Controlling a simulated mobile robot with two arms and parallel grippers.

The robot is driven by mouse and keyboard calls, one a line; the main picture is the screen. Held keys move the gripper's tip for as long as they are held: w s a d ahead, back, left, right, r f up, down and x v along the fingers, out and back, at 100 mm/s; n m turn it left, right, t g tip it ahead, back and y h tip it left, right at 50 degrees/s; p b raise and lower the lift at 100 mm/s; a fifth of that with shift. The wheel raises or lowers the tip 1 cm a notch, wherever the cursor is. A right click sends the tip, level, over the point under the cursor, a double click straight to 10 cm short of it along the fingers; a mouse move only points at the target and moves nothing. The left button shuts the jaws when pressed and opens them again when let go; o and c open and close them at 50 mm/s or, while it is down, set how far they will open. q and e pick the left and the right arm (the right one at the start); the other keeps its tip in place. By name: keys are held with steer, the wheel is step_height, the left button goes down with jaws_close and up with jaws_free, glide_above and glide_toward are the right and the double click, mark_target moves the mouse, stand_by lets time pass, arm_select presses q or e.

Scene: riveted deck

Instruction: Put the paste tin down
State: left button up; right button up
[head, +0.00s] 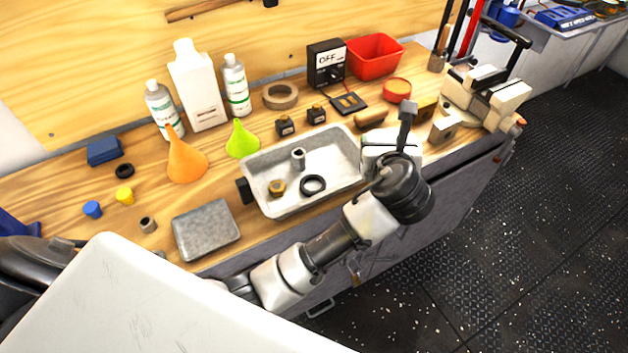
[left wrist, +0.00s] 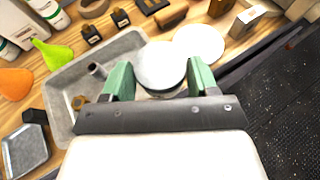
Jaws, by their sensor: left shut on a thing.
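The paste tin (left wrist: 162,66), round with a pale silvery top, is between the green fingers of my left gripper (left wrist: 160,80) in the left wrist view. The fingers are shut on its sides. It hangs over or near the right end of the metal tray; its height above the bench cannot be told. A flat white disc (left wrist: 199,45) lies just beyond it on the right, partly overlapped by the tin in the picture. In the head view my left wrist hides the tin and the fingers. My right gripper is not in view.
The metal tray (head: 262,208) holds a black ring, a brass nut and a grey sleeve. Funnels and bottles crowd the left. The bench's front edge is close.

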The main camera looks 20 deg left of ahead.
arm_select(q)
steer(key=shift+w+r, duration=0.1)
steer(key=shift+w, duration=0.15)
steer(key=shift+w+a+f+p, duration=0.15)
steer(key=shift+w+a+f, duration=0.65)
steer(key=shift+a+f, duration=0.95)
steer(key=shift+w+a+f+p, duration=0.2)
steer(key=shift+w+a+f, duration=0.55)
steer(key=shift+a+f, duration=0.95)
steer(key=shift+w+a+f+p, duration=0.15)
steer(key=shift+w+a+f, duration=0.65)
steer(key=shift+a+f, duration=0.95)
steer(key=shift+d+f, duration=0.15)
steer(key=shift+d, duration=0.05)
